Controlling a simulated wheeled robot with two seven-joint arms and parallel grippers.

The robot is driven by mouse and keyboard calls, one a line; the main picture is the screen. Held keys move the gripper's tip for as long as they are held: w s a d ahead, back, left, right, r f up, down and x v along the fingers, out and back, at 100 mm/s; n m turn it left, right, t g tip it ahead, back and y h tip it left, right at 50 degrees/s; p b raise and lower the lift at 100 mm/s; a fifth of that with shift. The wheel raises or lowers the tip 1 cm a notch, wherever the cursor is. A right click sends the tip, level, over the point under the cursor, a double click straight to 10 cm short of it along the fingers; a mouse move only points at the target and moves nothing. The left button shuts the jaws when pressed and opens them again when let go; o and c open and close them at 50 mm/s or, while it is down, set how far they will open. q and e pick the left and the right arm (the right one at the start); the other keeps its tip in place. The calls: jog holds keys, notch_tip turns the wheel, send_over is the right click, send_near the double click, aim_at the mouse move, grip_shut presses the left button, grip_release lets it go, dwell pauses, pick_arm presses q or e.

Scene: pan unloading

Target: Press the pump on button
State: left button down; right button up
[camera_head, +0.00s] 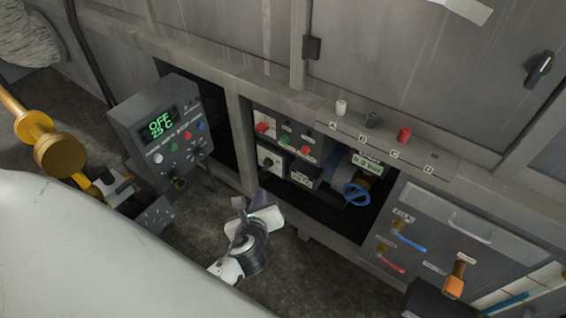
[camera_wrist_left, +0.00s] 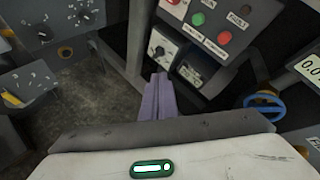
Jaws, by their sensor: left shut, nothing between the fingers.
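The pump panel (camera_head: 273,148) sits in a recess of the grey cabinet. A green button (camera_head: 286,140) lies between an upper red button (camera_head: 262,126) and a lower red button (camera_head: 305,150). In the left wrist view the green button (camera_wrist_left: 197,19) and lower red button (camera_wrist_left: 225,38) are near the top; their small labels are hard to read. My left gripper (camera_head: 240,203) is shut and empty, in front of and below the panel. Its purple-grey fingers (camera_wrist_left: 160,77) point toward the panel's lower left part, apart from the buttons. My right gripper is not in view.
A control box (camera_head: 145,118) with a green "OFF 25 C" display stands at left. Right of the panel are a blue handwheel (camera_head: 356,194) and a "0.0 bar" gauge (camera_head: 367,163). A cabinet post (camera_head: 240,140) edges the recess. A ledge (camera_head: 385,140) overhangs it.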

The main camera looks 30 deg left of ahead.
aim_at(285, 140)
pick_arm(q)
jog(key=w+a+r+m+t+y+b, duration=0.2)
jog(key=w+a+m+y+b, duration=0.2)
jog(key=m, duration=0.6)
jog(key=shift+w+a+y+b, duration=0.3)
jog(key=shift+w+y+b, duration=0.2)
jog(key=shift+w+b, duration=0.65)
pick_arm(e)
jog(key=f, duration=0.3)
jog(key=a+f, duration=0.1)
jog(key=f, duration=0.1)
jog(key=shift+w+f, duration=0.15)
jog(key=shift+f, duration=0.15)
pick_arm(q)
jog(key=shift+w+f, duration=0.1)
jog(key=shift+w, duration=0.1)
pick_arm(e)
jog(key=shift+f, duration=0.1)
pick_arm(q)
jog(key=w+b, duration=0.4)
jog(key=w, duration=0.4)
jog(key=shift+w+d, duration=0.3)
jog(key=shift+d, duration=0.05)
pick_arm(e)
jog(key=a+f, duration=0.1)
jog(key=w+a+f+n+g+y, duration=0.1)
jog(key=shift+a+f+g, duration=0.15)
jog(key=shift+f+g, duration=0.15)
pick_arm(q)
jog(key=shift+w, duration=0.1)
